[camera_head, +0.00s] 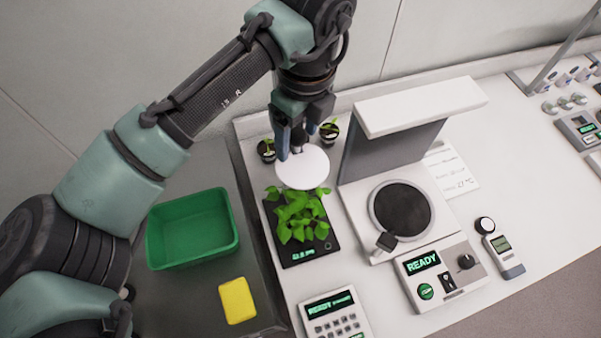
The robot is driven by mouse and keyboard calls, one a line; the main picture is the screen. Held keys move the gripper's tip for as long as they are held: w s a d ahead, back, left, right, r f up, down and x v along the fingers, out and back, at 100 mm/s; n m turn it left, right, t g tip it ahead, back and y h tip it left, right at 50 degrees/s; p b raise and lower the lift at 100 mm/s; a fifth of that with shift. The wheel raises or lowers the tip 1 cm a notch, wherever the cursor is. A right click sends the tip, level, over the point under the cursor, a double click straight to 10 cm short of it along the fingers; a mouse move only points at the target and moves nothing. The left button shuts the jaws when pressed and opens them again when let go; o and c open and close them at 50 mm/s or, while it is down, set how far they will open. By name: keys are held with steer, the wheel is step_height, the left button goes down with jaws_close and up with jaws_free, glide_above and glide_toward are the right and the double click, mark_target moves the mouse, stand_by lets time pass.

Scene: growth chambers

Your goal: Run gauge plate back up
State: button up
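The gauge plate, a white round disc (303,168), is level just above the leafy green plant (300,214). The plant stands on a black scale (318,251) with a small green readout, too small to read surely. My gripper (297,148) points down at the back edge of the disc, with its fingers around a small dark part there. The view is too small to tell whether the fingers are closed on that part. Whatever carries the disc is hidden behind my gripper.
Two small potted seedlings (267,150) (329,131) stand close behind the disc. A white stand with an overhanging top (420,105) rises to the right. A green bin (192,228) and yellow sponge (237,300) lie left. A control box (440,275) reads READY.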

mark_target(302, 135)
steer(key=shift+o, duration=0.8)
steer(key=shift+s+d+r+p, duration=0.15)
steer(key=shift+r+p, duration=1.55)
steer(key=shift+r, duration=0.3)
steer(key=shift+s+d+r+p, duration=0.15)
steer(key=shift+r+p, duration=1.55)
steer(key=shift+r, duration=0.25)
